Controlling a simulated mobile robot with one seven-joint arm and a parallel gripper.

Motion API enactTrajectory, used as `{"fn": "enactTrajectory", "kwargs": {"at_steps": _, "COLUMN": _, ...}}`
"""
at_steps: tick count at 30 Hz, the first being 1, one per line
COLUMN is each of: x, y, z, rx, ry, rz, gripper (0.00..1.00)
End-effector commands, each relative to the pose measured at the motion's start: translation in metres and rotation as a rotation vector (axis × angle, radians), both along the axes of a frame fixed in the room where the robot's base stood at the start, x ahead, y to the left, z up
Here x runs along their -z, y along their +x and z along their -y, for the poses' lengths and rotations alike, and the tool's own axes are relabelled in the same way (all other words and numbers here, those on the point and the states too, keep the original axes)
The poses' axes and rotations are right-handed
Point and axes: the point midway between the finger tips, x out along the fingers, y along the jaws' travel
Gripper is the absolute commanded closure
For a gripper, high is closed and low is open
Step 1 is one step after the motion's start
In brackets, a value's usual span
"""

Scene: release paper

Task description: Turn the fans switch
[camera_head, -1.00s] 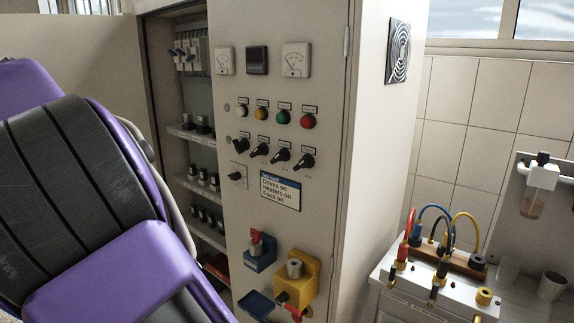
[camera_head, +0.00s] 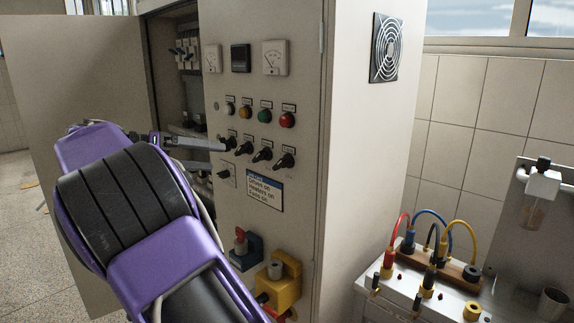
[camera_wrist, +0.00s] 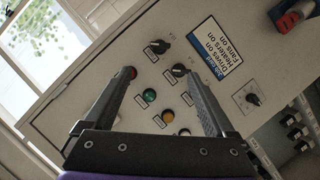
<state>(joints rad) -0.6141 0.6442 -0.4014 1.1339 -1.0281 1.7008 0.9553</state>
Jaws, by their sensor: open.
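The grey cabinet panel carries a row of black rotary switches, including the right-hand one (camera_head: 284,161) and the one left of it (camera_head: 263,155). Their small labels are unreadable, so I cannot tell which is the fans switch. My gripper (camera_head: 222,146) is open and empty, its fingers pointing at the panel beside the left end of the row. In the wrist view my gripper (camera_wrist: 160,77) has its fingers apart. One switch (camera_wrist: 180,70) shows by the right fingertip, another (camera_wrist: 160,46) beyond the gap. The right finger hides other switches. Contact cannot be told.
Lamps, including a red one (camera_head: 287,120), sit above the switches. A sign (camera_head: 265,191) below reads drives, heaters and fans on. A yellow lock block (camera_head: 279,287) sticks out lower down. The open cabinet door (camera_head: 70,100) stands left; a cable bench (camera_head: 400,285) stands right.

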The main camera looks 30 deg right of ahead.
Motion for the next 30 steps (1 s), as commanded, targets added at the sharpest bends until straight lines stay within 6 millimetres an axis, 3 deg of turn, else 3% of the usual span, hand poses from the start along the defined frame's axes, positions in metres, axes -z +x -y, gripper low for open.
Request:
{"fn": "enactTrajectory", "kwargs": {"at_steps": 5, "x": 0.006, "y": 0.001, "z": 0.018, "rx": 0.003, "ry": -0.002, "rz": -0.002, "gripper": 0.1}}
{"fn": "enactTrajectory", "kwargs": {"at_steps": 22, "x": 0.038, "y": 0.008, "z": 0.133, "rx": 0.004, "ry": 0.0, "rz": -0.001, "gripper": 0.1}}
{"fn": "enactTrajectory", "kwargs": {"at_steps": 30, "x": 0.046, "y": 0.01, "z": 0.162, "rx": 0.001, "ry": 0.0, "rz": 0.0, "gripper": 0.1}}
